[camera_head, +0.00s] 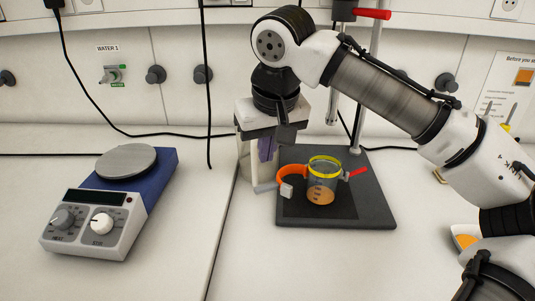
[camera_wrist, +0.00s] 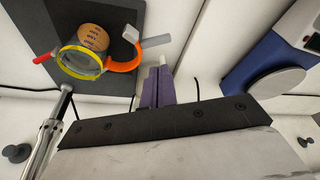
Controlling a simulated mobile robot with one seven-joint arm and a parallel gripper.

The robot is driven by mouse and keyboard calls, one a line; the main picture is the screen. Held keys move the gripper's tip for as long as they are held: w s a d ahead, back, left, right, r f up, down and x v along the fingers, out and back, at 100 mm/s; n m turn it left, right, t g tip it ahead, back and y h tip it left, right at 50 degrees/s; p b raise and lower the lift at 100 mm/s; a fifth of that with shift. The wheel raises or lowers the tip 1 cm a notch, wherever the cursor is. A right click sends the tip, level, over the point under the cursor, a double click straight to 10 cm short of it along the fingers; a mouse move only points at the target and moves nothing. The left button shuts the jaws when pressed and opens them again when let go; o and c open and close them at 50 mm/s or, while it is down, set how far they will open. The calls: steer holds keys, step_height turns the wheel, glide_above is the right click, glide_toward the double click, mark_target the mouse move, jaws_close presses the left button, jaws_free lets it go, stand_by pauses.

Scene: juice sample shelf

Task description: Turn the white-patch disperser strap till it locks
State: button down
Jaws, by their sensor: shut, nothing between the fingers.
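A glass beaker (camera_head: 320,190) with orange-brown contents stands on the black base plate (camera_head: 370,212) of a stand. A yellow ring (camera_head: 325,160) encircles its upper part. A curved orange strap (camera_head: 290,173) reaches out to the left of the beaker, with a whitish block (camera_head: 286,191) and a grey bar at its outer end. The wrist view also shows the orange strap (camera_wrist: 124,64), the whitish block (camera_wrist: 131,34) and the yellow ring (camera_wrist: 66,68). My gripper (camera_head: 266,152) has purple fingers, shut and empty, above and left of the strap, apart from it. Its fingers also show in the wrist view (camera_wrist: 157,84).
A red lever (camera_head: 357,172) sticks out right of the beaker. The stand's metal pole (camera_head: 374,80) rises behind it. A blue and grey hotplate stirrer (camera_head: 110,200) stands at left. The front counter between is clear.

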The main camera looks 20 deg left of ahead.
steer(key=x, duration=0.8)
steer(key=shift+a+f, duration=0.1)
steer(key=shift+f, duration=0.25)
steer(key=shift+s+p, duration=0.1)
steer(key=shift+p, duration=0.3)
